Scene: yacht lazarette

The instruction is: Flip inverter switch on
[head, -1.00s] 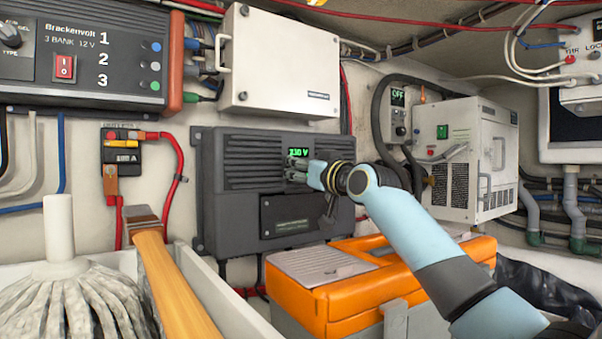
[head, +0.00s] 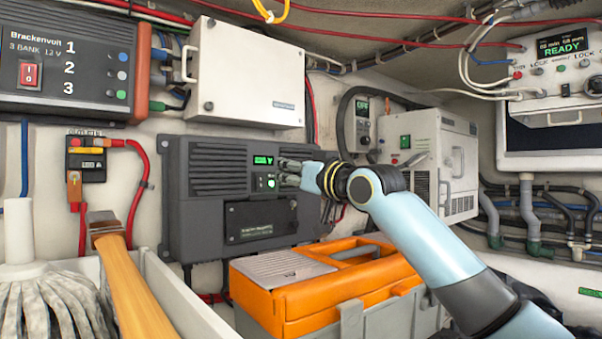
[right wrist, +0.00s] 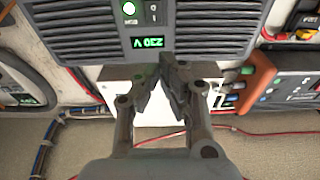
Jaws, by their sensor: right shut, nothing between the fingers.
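The inverter (head: 205,215) is a dark grey ribbed box on the wall, left of centre in the head view. Its small display (head: 263,160) glows green; it also shows upside down in the right wrist view (right wrist: 147,42) and reads 230 V. Below the display are a lit green lamp and a small switch (right wrist: 152,12) marked with I and O. My right gripper (head: 282,171) is shut and empty, just right of the switch and display. In the right wrist view its closed fingertips (right wrist: 176,62) show apart from the switch. My left gripper is not in view.
An orange toolbox (head: 310,295) stands below the inverter. A white box (head: 250,75) hangs above it, and a three-bank charger (head: 60,65) is at upper left. A mop (head: 35,290) and a wooden handle (head: 130,285) are at lower left.

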